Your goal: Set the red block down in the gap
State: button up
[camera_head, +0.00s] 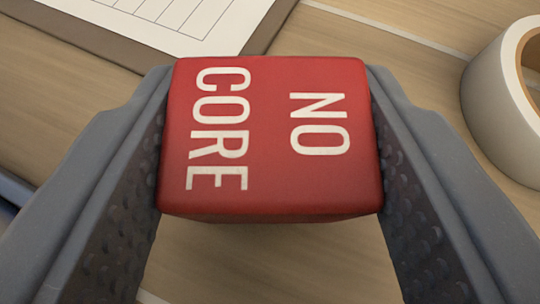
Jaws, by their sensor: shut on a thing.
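The red block (268,165) is in the middle of the head camera view, with "NO CORE" in white letters on its upper face, the letters turned sideways. My gripper (270,140) is shut on it, with one grey, dimpled finger against its left side and the other against its right side. The block's front lower edge shows, with wood surface below it in the picture. I cannot tell how high the block is above that surface. I cannot make out a gap in this view; the block and fingers hide part of the surface.
A clipboard (100,45) with a ruled white sheet lies on the wood table (410,85) at the upper left. A roll of white tape (492,105) is at the right edge, near my right finger. A pale line crosses the table at the upper right.

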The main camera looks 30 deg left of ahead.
jog(key=shift+f, duration=0.35)
jog(key=shift+r, duration=0.1)
jog(key=o, duration=1)
jog(key=shift+r, duration=0.1)
jog(key=shift+s+d+r, duration=0.1)
jog(key=shift+s, duration=0.1)
jog(key=p+v, duration=0.3)
jog(key=v, duration=0.7)
jog(key=shift+s+r, duration=0.2)
jog(key=shift+s, duration=0.05)
jog(key=shift+s+d+r, duration=0.1)
jog(key=shift+s+d, duration=0.15)
jog(key=shift+s, duration=0.1)
